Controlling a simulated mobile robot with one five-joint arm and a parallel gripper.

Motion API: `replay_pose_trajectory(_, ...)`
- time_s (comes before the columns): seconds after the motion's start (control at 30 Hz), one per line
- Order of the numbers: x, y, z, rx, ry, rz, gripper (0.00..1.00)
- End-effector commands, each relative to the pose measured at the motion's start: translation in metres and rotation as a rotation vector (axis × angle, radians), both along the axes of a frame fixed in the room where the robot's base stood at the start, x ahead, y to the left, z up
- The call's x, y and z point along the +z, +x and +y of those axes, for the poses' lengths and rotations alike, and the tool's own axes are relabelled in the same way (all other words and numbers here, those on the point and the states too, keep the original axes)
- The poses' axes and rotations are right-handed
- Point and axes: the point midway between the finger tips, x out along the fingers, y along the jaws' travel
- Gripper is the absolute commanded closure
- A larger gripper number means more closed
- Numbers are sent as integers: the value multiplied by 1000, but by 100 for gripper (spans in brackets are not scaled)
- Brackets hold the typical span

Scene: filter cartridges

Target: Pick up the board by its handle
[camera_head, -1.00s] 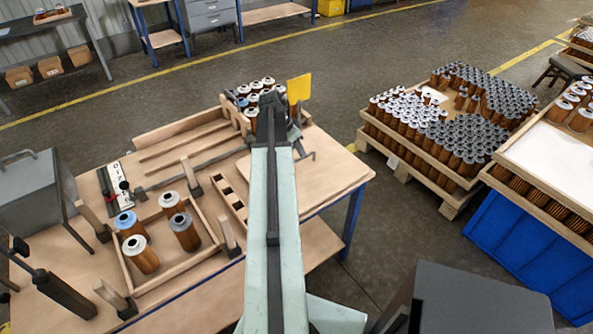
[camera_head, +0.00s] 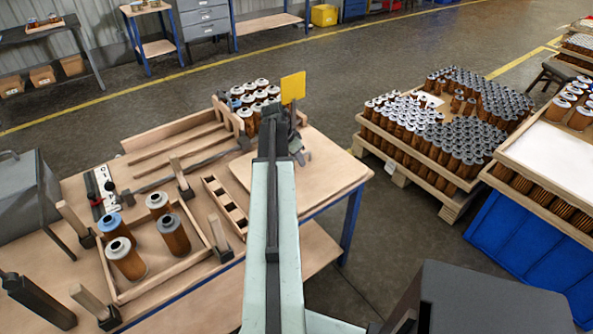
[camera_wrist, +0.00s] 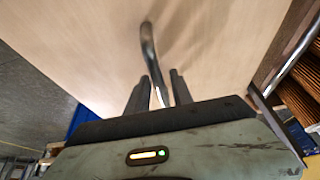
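The board (camera_head: 335,166) is a flat pale wooden panel lying at the right end of the workbench. It fills much of the wrist view (camera_wrist: 90,50). Its handle (camera_wrist: 148,45) is a dark, shiny bent metal bar in the wrist view. My gripper (camera_wrist: 159,76) has its two dark fingers apart, with the handle's near part between them and slim gaps on both sides. In the head view my gripper (camera_head: 297,150) is low over the board and hides most of the handle.
A yellow sign (camera_head: 293,87) and a group of filter cartridges (camera_head: 248,98) stand just behind my gripper. A tray with cartridges (camera_head: 172,236), a slotted wooden block (camera_head: 224,205) and clamps are on the left. A loaded pallet (camera_head: 403,176) stands apart on the right.

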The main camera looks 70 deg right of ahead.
Motion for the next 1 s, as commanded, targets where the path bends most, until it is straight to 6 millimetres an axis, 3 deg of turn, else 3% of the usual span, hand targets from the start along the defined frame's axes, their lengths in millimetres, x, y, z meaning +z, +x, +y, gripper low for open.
replay_pose_trajectory(0.03, 0, 0, 0, 0, 0, 0, 90)
replay_pose_trajectory(0.07, 0, 0, 0, 0, 0, 0, 99)
replay_pose_trajectory(0.1, 0, 0, 0, 0, 0, 0, 100)
replay_pose_trajectory(1.0, 0, 2, 1, 2, 0, 1, 100)
